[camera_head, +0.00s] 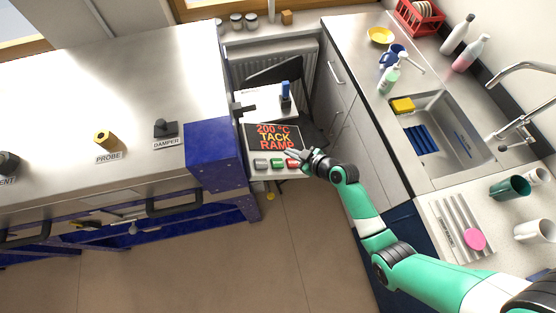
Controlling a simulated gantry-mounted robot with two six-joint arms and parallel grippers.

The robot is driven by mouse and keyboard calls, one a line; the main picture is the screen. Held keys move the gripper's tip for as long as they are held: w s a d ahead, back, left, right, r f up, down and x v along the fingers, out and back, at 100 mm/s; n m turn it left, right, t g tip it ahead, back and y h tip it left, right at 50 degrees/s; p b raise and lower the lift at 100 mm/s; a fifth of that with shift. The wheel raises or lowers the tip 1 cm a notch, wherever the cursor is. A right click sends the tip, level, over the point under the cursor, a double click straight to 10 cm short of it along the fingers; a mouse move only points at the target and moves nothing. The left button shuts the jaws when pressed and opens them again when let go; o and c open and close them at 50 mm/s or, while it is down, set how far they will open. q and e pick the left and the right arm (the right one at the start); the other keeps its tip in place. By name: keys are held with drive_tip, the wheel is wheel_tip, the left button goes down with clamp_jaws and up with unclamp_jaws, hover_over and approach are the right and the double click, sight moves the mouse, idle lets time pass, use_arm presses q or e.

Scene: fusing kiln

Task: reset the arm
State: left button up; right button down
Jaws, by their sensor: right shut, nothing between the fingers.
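My right arm, green and white, comes in from the lower right. Its gripper (302,156) is shut and empty, close to the kiln's control panel. The panel has a dark display (272,137) reading "200 °C TACK RAMP" in orange. Below the display are a grey button (261,163), a green button (277,163) and a red button (292,162). The gripper tips are beside the red button and partly cover it; I cannot tell whether they touch it. My left gripper is not in view.
The steel kiln top (110,80) with a yellow probe knob (102,138) and black damper knob (165,129) fills the left. A chair (274,71) stands behind the panel. A counter with a sink (446,122), bottles and cups lies right. The floor (200,255) is mostly clear.

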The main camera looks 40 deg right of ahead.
idle(0.8)
